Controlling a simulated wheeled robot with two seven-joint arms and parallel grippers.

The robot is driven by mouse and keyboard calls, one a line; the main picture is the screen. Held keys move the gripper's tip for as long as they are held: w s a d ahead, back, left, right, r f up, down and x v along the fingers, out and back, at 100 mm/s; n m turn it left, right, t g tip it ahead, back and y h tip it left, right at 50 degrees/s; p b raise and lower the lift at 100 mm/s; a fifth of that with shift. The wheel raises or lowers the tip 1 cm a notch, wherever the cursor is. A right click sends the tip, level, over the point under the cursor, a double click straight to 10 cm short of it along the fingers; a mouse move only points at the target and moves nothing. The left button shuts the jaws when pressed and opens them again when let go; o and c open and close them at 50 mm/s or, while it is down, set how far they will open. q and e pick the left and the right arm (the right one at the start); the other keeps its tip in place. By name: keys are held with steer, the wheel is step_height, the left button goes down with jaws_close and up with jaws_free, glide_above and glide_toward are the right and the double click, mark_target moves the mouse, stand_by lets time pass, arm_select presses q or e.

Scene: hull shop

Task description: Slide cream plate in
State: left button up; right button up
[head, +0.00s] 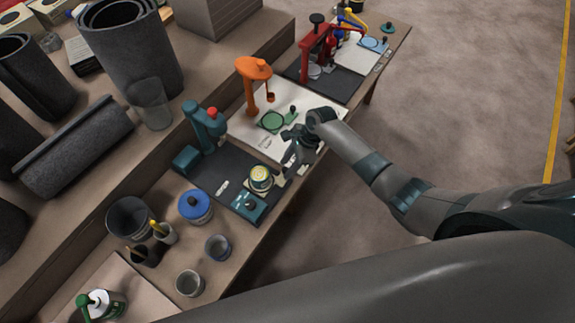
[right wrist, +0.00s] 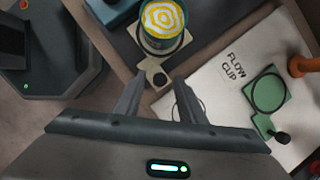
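The cream plate (head: 281,181) lies at the near edge of the dark mat (head: 222,172), under a tin with a yellow swirled top (head: 261,174). In the right wrist view the plate's narrow tab (right wrist: 150,68) with a dark round knob (right wrist: 158,79) points toward my right gripper (right wrist: 156,98). That gripper is open, with the tab's end in line between its fingertips. In the head view my right gripper (head: 293,168) is just right of the plate. Whether the fingers touch the tab cannot be told. My left gripper is not in view.
A teal stand (head: 205,130) rises behind the mat, and a teal block (head: 248,206) lies in front. A white board labelled flow cup holds a green plate (right wrist: 252,94) and an orange stand (head: 252,80). A blue-lidded can (head: 195,206) and cups stand left. Floor is clear right.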

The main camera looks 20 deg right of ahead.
steer(key=shift+a+f, duration=0.15)
steer(key=shift+f, duration=0.2)
jaws_close()
steer(key=shift+w+a+r, duration=0.1)
steer(key=shift+w+a, duration=0.2)
steer(key=shift+w, duration=0.15)
steer(key=w+a, duration=0.4)
steer(key=w, duration=0.1)
steer(key=shift+w+b, duration=0.1)
steer(key=shift+b, duration=0.25)
steer(key=w+a+b, duration=0.2)
steer(key=w, duration=0.1)
steer(key=w+a+b, duration=0.1)
steer(key=w+a, duration=0.1)
steer(key=shift+f, duration=0.3)
steer(key=shift+w+a+r, duration=0.1)
steer(key=shift+w+a, duration=0.1)
steer(key=shift+w, duration=0.1)
steer(key=shift+r, duration=0.2)
